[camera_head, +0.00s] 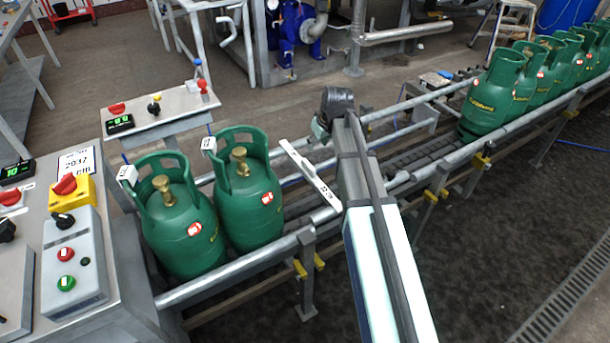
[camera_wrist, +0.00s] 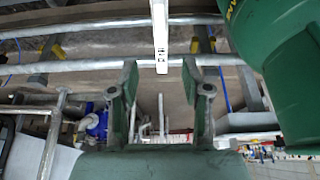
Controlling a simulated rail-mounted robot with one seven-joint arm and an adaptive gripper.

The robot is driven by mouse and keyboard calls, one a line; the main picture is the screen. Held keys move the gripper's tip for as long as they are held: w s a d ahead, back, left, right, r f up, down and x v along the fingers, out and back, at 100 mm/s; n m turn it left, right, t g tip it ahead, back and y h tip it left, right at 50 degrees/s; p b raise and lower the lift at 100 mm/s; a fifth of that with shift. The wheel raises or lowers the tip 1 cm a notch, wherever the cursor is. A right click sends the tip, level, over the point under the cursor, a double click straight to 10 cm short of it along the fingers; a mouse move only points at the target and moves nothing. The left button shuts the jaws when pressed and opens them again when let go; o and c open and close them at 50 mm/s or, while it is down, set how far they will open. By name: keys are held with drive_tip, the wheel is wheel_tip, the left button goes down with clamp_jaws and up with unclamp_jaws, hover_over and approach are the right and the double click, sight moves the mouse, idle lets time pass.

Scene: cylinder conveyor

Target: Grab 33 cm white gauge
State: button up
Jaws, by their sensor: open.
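The white gauge (camera_head: 311,174) is a thin flat bar with a dark printed mark near one end. In the head view it lies slantwise at the conveyor, right of the nearer pair of green cylinders. In the wrist view the gauge (camera_wrist: 160,30) reaches down from the top edge, its marked end in line with the gap between my fingers. My gripper (camera_wrist: 160,80) is open and empty, with the gauge's end just ahead of its fingertips and apparently not between them. In the head view my arm hides most of my gripper.
Two green cylinders (camera_head: 247,190) stand on the conveyor left of the gauge. Several more (camera_head: 490,95) stand in a row at upper right. Metal guard rails (camera_head: 235,270) line the conveyor. A control console (camera_head: 75,262) is at left. A green cylinder (camera_wrist: 285,70) looms at the wrist view's right.

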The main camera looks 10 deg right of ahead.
approach(309, 164)
drive_tip(key=x, duration=0.5)
drive_tip(key=shift+w+b, duration=0.15)
drive_tip(key=shift+b, duration=0.15)
drive_tip(key=shift+s+x, duration=0.2)
drive_tip(key=shift+x, duration=2.5)
clamp_jaws()
